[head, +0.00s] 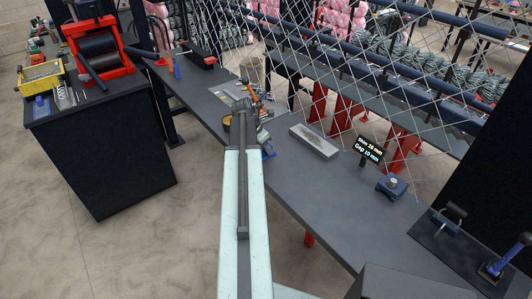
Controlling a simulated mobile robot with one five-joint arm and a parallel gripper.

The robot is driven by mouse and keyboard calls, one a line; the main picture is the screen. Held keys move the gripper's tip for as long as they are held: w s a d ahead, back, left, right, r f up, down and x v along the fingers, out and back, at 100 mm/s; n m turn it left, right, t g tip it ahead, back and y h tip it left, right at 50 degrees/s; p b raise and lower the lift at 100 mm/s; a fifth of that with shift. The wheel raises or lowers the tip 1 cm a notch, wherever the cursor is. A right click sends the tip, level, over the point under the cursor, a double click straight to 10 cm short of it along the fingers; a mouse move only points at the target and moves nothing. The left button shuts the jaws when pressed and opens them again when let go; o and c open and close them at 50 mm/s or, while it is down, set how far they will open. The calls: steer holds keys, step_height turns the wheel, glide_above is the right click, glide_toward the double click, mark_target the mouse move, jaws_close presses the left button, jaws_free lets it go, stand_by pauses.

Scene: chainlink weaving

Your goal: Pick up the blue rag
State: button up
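My pale arm reaches up the middle of the head view, over the long dark bench. My gripper (245,108) is at its far end, small and dark, among tools on the bench; its fingers do not show clearly. A small blue patch (268,152) shows just right of my arm, below the gripper and partly hidden; I cannot tell whether it is the blue rag or part of a tool. No other thing in view is clearly a rag.
The long bench (335,215) carries a grey metal block (314,142), a small black sign (369,151) and a blue-grey device (392,186). Chain-link mesh (400,90) stands behind it. A dark cabinet (100,150) with a red roller machine (97,42) stands left. Open floor lies between.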

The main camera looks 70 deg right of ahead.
jaws_close()
step_height(320, 180, up, 10)
steer(key=p, duration=1)
steer(key=shift+r, duration=0.15)
